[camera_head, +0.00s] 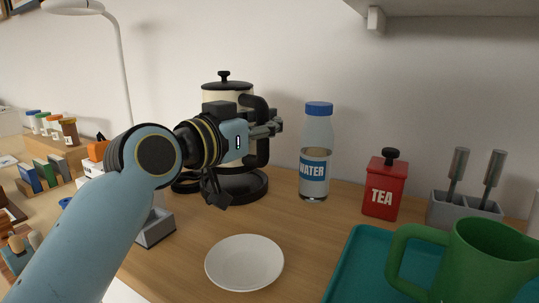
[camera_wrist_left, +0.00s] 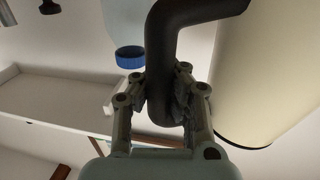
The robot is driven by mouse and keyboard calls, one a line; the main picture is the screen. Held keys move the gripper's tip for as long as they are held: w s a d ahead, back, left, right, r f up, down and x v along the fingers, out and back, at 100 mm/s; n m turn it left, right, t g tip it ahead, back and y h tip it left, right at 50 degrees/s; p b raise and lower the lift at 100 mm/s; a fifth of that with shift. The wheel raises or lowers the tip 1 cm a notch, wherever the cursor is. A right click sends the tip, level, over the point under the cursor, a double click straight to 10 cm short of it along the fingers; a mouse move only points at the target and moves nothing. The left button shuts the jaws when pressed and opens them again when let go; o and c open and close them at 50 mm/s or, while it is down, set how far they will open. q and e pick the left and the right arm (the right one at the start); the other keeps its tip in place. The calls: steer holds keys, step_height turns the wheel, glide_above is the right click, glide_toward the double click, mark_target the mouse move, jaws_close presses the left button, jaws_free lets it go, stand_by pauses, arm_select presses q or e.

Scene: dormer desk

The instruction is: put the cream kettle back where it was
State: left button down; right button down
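The cream kettle (camera_head: 228,94) has a black lid knob and a black handle (camera_head: 262,140). It stands upright at, or just above, a round black base (camera_head: 245,189) near the wall; my gripper hides its lower body, so I cannot tell whether it touches. My left gripper (camera_head: 277,126) is at the handle. In the left wrist view, the fingers of my left gripper (camera_wrist_left: 163,100) lie on both sides of the handle (camera_wrist_left: 180,22), pads against it, with the cream body (camera_wrist_left: 265,70) at the right. My right gripper is not in view.
A water bottle (camera_head: 316,155) stands right of the kettle, then a red tea tin (camera_head: 384,190) and a grey holder (camera_head: 464,208). A white plate (camera_head: 244,263) lies in front. A lamp (camera_head: 121,55) stands left.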

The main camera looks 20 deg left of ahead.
mark_target(258, 157)
arm_select(q)
steer(key=f, duration=0.2)
steer(key=f+b, duration=0.1)
steer(key=f, duration=0.1)
steer(key=shift+w+f, duration=0.1)
steer(key=shift+w, duration=0.2)
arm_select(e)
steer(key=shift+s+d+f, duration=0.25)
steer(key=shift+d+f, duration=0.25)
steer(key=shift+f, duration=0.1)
arm_select(q)
steer(key=shift+f, duration=0.15)
steer(key=c, duration=1.5)
jaws_free()
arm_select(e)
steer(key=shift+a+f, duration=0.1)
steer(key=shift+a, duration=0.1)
